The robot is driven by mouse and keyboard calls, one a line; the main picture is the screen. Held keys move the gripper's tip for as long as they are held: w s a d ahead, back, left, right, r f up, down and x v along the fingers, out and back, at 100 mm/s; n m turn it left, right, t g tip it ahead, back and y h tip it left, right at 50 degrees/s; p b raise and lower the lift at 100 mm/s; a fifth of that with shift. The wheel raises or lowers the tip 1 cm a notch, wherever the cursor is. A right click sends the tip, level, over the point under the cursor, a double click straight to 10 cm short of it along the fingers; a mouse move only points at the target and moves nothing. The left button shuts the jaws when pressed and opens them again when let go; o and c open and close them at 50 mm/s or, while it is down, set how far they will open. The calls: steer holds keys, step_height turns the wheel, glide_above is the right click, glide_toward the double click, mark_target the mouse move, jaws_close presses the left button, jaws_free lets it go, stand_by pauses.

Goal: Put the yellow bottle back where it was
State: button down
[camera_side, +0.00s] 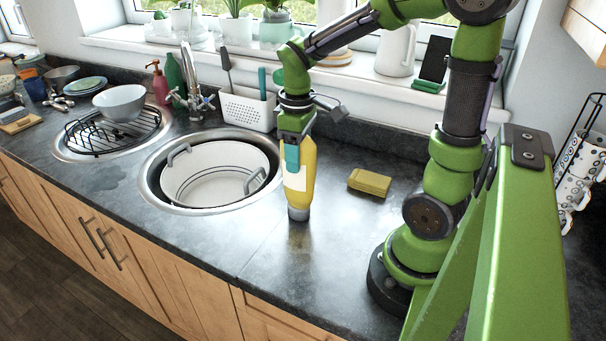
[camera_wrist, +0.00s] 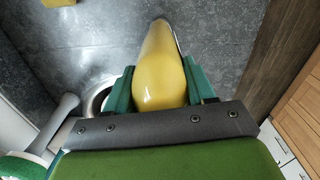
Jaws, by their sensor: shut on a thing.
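The yellow bottle (camera_side: 301,176) has a pale label and a grey cap at its lower end. It is upright with the cap end down, at the counter right of the round sink with the pot. I cannot tell whether the cap touches the counter. My gripper (camera_side: 293,155) is shut on the bottle from above, with teal fingers on its sides. In the wrist view the yellow bottle (camera_wrist: 161,70) lies between both fingers of my gripper (camera_wrist: 160,88). Part of the bottle is hidden by the fingers.
A yellow sponge (camera_side: 369,182) lies on the dark counter (camera_side: 345,235) to the right of the bottle. A white pot (camera_side: 215,168) sits in the near sink. A white basket (camera_side: 247,109) stands behind. The counter in front of the bottle is clear.

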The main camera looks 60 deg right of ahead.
steer(key=shift+c, duration=1.9)
jaws_free()
steer(key=shift+f, duration=0.15)
step_height(320, 180, up, 12)
steer(key=shift+f, duration=0.2)
steer(key=shift+a+r, duration=0.1)
steer(key=shift+r, duration=0.2)
steer(key=s+a+f+m+t+y, duration=0.2)
steer(key=s+a+m+t, duration=0.3)
steer(key=a, duration=0.5)
steer(key=shift+f+m+t, duration=0.3)
steer(key=shift+f+t, duration=0.15)
steer(key=shift+t, duration=0.65)
